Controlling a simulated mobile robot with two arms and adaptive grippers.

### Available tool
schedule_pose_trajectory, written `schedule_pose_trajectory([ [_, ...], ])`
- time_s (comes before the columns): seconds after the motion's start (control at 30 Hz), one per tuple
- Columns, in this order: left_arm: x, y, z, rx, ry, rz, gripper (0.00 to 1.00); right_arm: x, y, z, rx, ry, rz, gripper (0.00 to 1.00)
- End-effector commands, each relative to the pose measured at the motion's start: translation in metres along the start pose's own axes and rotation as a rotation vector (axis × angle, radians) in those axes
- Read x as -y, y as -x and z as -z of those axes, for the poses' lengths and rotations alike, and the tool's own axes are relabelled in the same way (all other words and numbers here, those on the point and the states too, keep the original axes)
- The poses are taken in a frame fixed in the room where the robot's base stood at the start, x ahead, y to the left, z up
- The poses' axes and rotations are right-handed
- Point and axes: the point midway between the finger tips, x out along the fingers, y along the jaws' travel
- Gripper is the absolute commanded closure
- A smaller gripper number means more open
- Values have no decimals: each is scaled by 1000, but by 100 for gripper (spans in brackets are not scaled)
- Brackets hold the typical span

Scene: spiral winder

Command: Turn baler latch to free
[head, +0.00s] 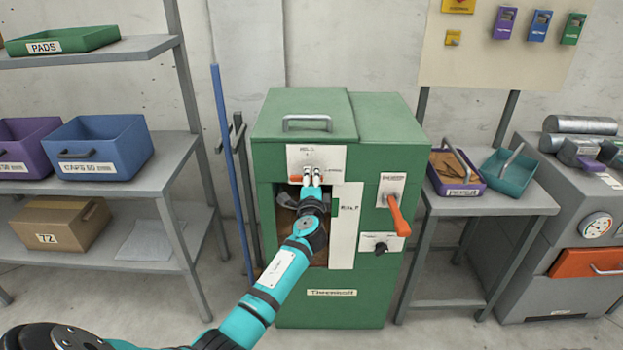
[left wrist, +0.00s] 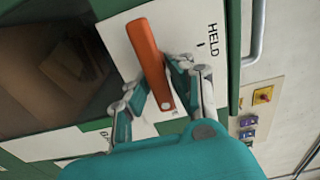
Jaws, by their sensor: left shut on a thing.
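The baler latch is an orange bar on a white plate on the front of the green baler (head: 385,290). In the head view only a bit of the latch (head: 295,178) shows left of my fingers. In the left wrist view the latch (left wrist: 148,55) lies between the fingers of my left gripper (left wrist: 157,88), which is shut on it. The word HELD stands on the plate (left wrist: 198,28) beside it; another label is partly hidden. In the head view my left gripper (head: 312,173) is at the plate. My right gripper is not in view.
A second orange lever (head: 397,214) and a black knob (head: 380,247) are on the baler's right front. The dark opening lies behind my left arm. Shelves with a blue bin (head: 100,150) stand left; a side table (head: 490,205) with trays stands right.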

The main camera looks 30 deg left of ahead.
Motion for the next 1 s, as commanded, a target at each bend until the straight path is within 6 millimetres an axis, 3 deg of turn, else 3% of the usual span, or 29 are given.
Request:
schedule_pose_trajectory([
  [0.03, -4, 1, 1, -3, 0, -6, 100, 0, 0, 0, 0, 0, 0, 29],
  [0.07, -4, 1, 1, -3, 0, -6, 76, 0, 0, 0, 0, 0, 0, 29],
  [0.2, -3, 1, 1, -2, 0, -5, 60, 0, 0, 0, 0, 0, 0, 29],
  [0.57, -2, 7, 1, -2, 1, -2, 60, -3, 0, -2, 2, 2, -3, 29],
  [1.0, -3, 92, 1, -3, 2, -5, 60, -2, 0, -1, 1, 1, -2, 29],
])
